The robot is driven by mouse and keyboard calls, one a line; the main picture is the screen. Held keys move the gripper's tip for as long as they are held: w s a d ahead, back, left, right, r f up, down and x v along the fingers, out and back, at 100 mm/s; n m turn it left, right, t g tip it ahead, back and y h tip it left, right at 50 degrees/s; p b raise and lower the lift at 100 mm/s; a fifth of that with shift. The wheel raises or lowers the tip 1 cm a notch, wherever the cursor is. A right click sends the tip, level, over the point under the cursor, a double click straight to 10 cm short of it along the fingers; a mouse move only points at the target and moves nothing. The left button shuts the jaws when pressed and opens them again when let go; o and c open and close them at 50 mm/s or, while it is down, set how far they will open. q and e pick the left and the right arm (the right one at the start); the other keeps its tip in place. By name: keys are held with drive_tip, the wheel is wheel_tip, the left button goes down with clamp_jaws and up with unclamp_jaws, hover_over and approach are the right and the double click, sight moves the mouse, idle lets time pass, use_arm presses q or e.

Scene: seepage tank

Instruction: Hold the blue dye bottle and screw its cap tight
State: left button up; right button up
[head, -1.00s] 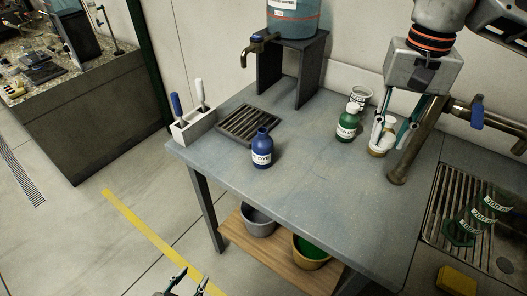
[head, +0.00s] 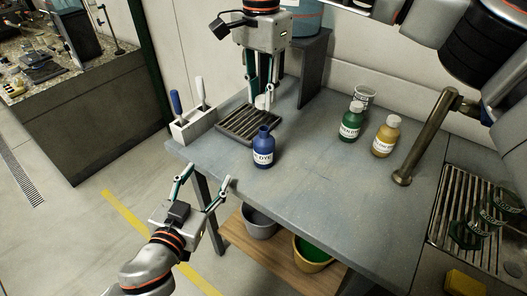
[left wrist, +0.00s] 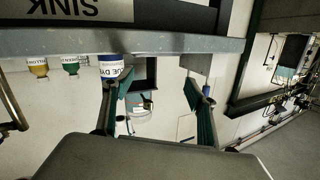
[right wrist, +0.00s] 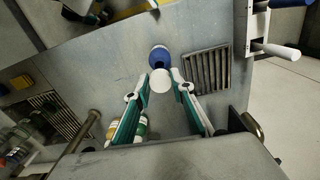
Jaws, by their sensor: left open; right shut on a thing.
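The blue dye bottle (head: 263,150) stands upright on the table with its neck bare. It also shows in the right wrist view (right wrist: 159,57) and, upside down in the picture, in the left wrist view (left wrist: 115,66). My right gripper (head: 261,104) is shut on a white cap (right wrist: 160,81), held above the table just behind the bottle in the head view. My left gripper (head: 209,174) is open and empty off the table's front left edge, with its fingers pointing toward the bottle but apart from it.
A drain grate (head: 240,130) and a holder with two handled tools (head: 195,126) are at left. The table's (head: 320,180) middle is clear.

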drive_tip(key=shift+d, duration=0.15)
use_arm(q)
drive_tip(key=d+h, duration=0.2)
drive_tip(key=d+r+m+h, duration=0.1)
drive_tip(key=d, duration=0.2)
drive_tip(key=s+d+r+h, duration=0.1)
drive_tip(key=d+h, duration=0.1)
drive_tip(key=shift+s+d+g+h, duration=0.1)
drive_tip(key=shift+d+g+h, duration=0.2)
drive_tip(key=shift+d, duration=0.05)
drive_tip(key=x, duration=1.2)
clamp_jaws()
use_arm(e)
hover_over(263, 129)
drive_tip(key=shift+f, duration=2.5)
